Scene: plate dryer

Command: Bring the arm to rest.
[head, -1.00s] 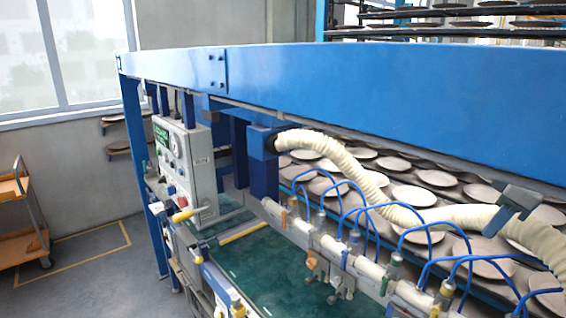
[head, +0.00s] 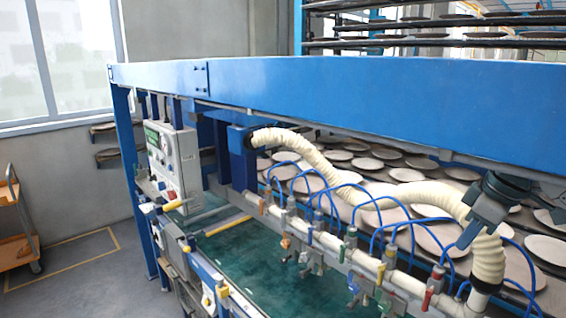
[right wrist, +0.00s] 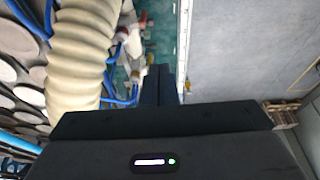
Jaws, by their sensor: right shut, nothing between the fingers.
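My right gripper (head: 468,236) is dark and shows at the right of the head view, in front of the cream ribbed hose (head: 385,192) of the plate dryer. Its fingers point down and to the left. It is shut and empty. In the right wrist view its closed fingers (right wrist: 160,84) point away from the camera, with the hose (right wrist: 82,55) to their left. I cannot tell how far the fingers are from the hose. My left gripper is not in view.
A blue beam (head: 350,95) spans the dryer above rows of plates (head: 341,155). Blue tubes and a pipe with valves (head: 330,243) run below the hose. A control box (head: 174,160) stands left. An orange cart (head: 17,245) stands on open floor (head: 90,285) at far left.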

